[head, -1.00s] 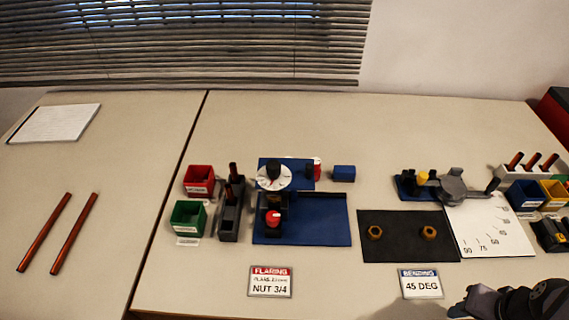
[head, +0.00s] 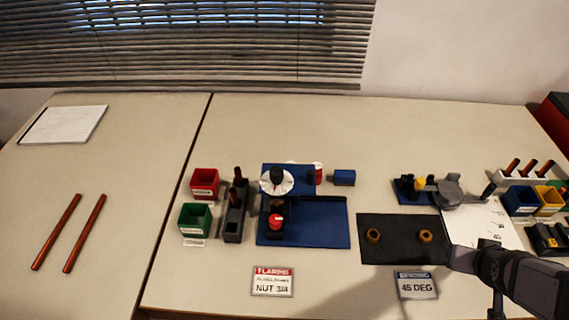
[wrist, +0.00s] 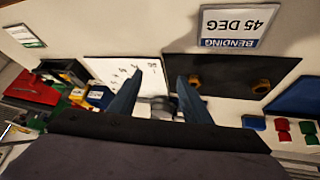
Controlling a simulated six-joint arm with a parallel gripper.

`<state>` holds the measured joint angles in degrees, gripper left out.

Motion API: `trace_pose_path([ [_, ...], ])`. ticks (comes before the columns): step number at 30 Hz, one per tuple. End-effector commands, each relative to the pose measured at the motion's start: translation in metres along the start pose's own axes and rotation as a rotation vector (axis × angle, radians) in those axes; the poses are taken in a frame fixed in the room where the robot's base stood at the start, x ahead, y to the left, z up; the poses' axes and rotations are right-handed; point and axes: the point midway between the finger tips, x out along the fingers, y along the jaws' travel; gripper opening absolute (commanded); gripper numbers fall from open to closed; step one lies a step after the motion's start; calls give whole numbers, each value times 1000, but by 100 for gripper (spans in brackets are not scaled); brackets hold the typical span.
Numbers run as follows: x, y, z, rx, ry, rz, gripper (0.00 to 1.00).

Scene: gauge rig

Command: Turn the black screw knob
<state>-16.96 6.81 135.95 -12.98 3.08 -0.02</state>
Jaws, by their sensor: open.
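The black screw knob (head: 277,174) sits on top of a white graduated dial (head: 268,187), on the blue flaring rig (head: 322,232) at the middle of the table. A red round knob (head: 276,221) stands in front of it on the same rig. My gripper (head: 458,257) is at the right, over the right edge of the black mat and the angle sheet, far from the knob. In the wrist view my gripper (wrist: 160,76) is open, with nothing between its fingers. The black knob cannot be made out in the wrist view.
A black mat (head: 390,254) carries two brass nuts. A bending tool (head: 447,192) stands behind it. A dark holder (head: 233,226), a red bin (head: 205,182) and a green bin (head: 194,217) stand left of the rig.

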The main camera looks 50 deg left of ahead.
Motion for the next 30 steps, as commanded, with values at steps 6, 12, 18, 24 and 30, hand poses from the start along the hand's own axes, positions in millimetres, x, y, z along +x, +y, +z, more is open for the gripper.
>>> trace_pose_path([
  [6,-33,-154,-126,-463,442,-202,44],
  [12,-115,-316,-169,-767,872,-424,44],
  [18,-171,-411,-134,-784,1122,-681,44],
  [24,-147,-406,-87,-559,1060,-848,44],
  [30,-130,-391,-61,-403,992,-918,44],
])
